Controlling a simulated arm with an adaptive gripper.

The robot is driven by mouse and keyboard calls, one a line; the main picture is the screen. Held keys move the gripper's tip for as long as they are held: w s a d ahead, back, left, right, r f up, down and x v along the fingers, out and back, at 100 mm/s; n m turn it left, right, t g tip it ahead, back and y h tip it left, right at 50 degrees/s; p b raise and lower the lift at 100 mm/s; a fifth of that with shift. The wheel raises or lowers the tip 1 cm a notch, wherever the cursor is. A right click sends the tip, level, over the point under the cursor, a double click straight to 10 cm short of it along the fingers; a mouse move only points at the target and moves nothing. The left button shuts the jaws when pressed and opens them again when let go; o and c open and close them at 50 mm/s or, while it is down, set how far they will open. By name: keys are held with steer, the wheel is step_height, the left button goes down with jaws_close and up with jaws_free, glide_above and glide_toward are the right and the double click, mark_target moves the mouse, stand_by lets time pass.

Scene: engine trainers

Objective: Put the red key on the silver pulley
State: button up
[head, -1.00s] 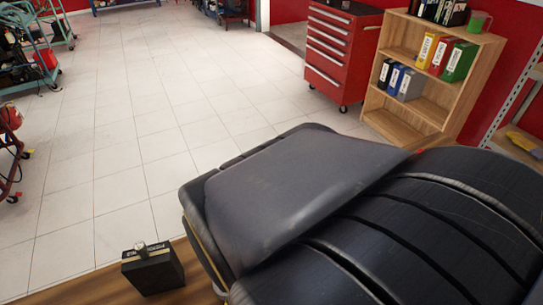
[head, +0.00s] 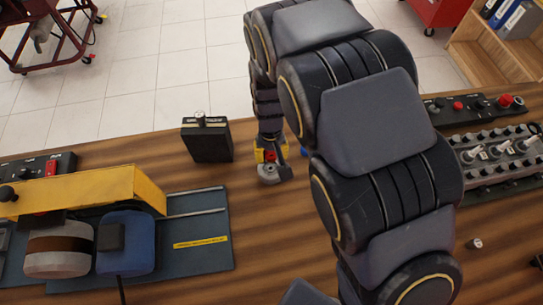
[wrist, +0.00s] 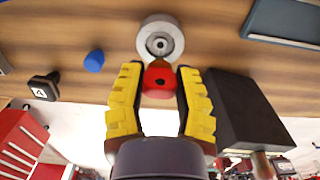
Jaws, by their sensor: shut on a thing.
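The silver pulley (head: 268,176), a round grey piece with a central hole, lies on the wooden bench just below my gripper (head: 268,157) in the head view. In the wrist view the pulley (wrist: 160,25) is just ahead of the yellow fingertips. My gripper (wrist: 158,76) is shut on the red key (wrist: 158,86), which sits between the two fingers. The key's orange-brown tip overlaps the pulley's near edge in the wrist view. I cannot tell whether they touch. In the head view the key is only a small red patch between the fingers.
A black box (head: 207,143) stands close to the left of my gripper. An engine trainer on a blue base (head: 205,265) is at left, another trainer (head: 500,155) at right. A small blue piece (wrist: 94,61) and a black knob-like piece (wrist: 43,87) lie nearby.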

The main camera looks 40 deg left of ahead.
mark_target(271, 158)
steer(key=shift+w+a+f, duration=0.1)
steer(key=shift+f, duration=1.65)
steer(key=shift+f, duration=0.1)
steer(key=o, duration=0.9)
step_height(271, 158, up, 12)
steer(key=shift+r, duration=0.15)
